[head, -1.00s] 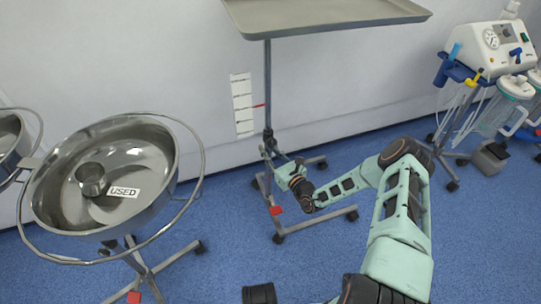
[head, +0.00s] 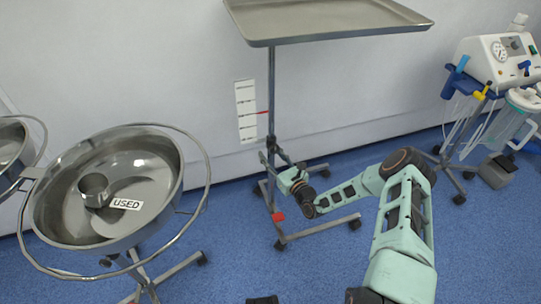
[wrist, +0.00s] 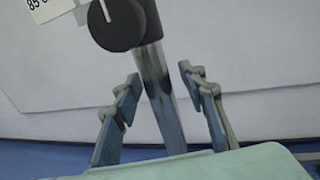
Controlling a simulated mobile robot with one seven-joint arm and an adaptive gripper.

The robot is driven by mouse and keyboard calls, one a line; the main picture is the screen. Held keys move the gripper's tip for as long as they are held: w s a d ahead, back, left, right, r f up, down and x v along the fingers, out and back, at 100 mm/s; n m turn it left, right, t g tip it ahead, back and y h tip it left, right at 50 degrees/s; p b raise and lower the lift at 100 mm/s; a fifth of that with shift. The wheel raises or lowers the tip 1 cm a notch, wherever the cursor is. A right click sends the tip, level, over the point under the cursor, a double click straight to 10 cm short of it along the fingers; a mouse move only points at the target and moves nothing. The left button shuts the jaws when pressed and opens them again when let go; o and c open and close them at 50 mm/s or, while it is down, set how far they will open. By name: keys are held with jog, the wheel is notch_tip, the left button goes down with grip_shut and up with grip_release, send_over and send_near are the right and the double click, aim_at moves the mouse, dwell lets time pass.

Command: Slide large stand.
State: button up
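The large stand is a tall metal pole with a flat grey tray (head: 325,18) on top and a wheeled base (head: 320,229) on the blue floor. My gripper (head: 273,158) is at the lower part of its pole (head: 271,95), above the base. In the wrist view, the two fingers of my gripper (wrist: 159,76) stand apart, one on each side of the pole (wrist: 155,65). A gap shows at the right finger; the left fingertip is very near the pole, and I cannot tell if it touches. A dark round knob (wrist: 117,24) sits on the pole above the fingers.
A round steel basin stand (head: 105,190) labelled USED is on the left, with another basin (head: 12,145) at the edge. A wheeled suction machine (head: 497,62) stands at the right. The white wall (head: 170,60) is close behind the stand. Some floor in front is clear.

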jog(key=v, duration=1.2)
jog(key=shift+a+r, duration=0.1)
